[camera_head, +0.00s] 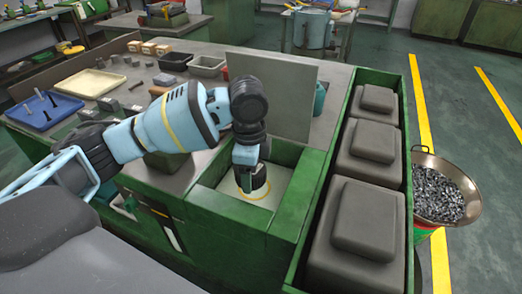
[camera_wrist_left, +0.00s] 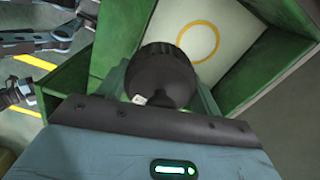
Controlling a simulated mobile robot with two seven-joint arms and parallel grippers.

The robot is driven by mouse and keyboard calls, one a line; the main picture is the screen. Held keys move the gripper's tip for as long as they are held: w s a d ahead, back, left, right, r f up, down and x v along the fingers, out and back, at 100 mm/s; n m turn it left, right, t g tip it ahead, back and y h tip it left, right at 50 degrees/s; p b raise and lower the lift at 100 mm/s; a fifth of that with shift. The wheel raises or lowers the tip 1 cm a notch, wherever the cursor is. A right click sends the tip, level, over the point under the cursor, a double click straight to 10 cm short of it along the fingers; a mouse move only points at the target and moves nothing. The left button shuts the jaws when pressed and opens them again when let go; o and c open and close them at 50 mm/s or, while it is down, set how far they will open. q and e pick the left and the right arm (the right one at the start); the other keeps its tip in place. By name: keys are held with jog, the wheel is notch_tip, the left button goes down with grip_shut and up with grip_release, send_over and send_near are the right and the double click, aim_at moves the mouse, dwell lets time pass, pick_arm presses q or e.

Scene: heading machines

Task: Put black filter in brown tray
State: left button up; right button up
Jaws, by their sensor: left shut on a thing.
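My left gripper (camera_head: 250,174) reaches down into a green-walled compartment at the front of the bench. It is shut on the black filter (camera_wrist_left: 160,72), a dark round piece between its fingers in the left wrist view. In the head view, the filter's dark end shows just above the compartment's pale floor (camera_head: 228,187), which bears a yellow ring (camera_wrist_left: 198,41). I cannot tell whether the filter touches the floor. No plainly brown tray shows; a tan tray (camera_head: 95,83) lies on the bench at the back left. My right gripper is out of view.
A grey upright panel (camera_head: 275,88) stands behind the compartment. A green bin with stacked grey blocks (camera_head: 365,215) is to its right, then a pan of metal chips (camera_head: 437,194). A blue tray (camera_head: 45,112) and small dark and grey bins (camera_head: 207,66) occupy the bench.

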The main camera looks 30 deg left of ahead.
pick_arm(q)
jog(key=s+n, duration=0.1)
jog(key=n, duration=0.1)
jog(key=s+f+n, duration=0.1)
jog(key=n, duration=0.1)
jog(key=s+d+n, duration=0.1)
jog(key=s, duration=0.1)
jog(key=shift+f+n, duration=0.15)
jog(key=shift+n, duration=0.25)
jog(key=s+n, duration=0.2)
jog(key=n, duration=0.1)
jog(key=s+n+b, duration=0.1)
jog(key=shift+d+f+n, duration=0.25)
jog(key=shift+f+n, duration=0.1)
jog(key=shift+n, duration=0.05)
jog(key=shift+s+d+f+n, duration=0.1)
jog(key=shift+s+d+n, duration=0.05)
jog(key=shift+s+n, duration=0.7)
jog(key=shift+s+d+f+n, duration=0.1)
jog(key=shift+s+n, duration=0.45)
jog(key=shift+n, duration=0.6)
jog(key=shift+a, duration=0.2)
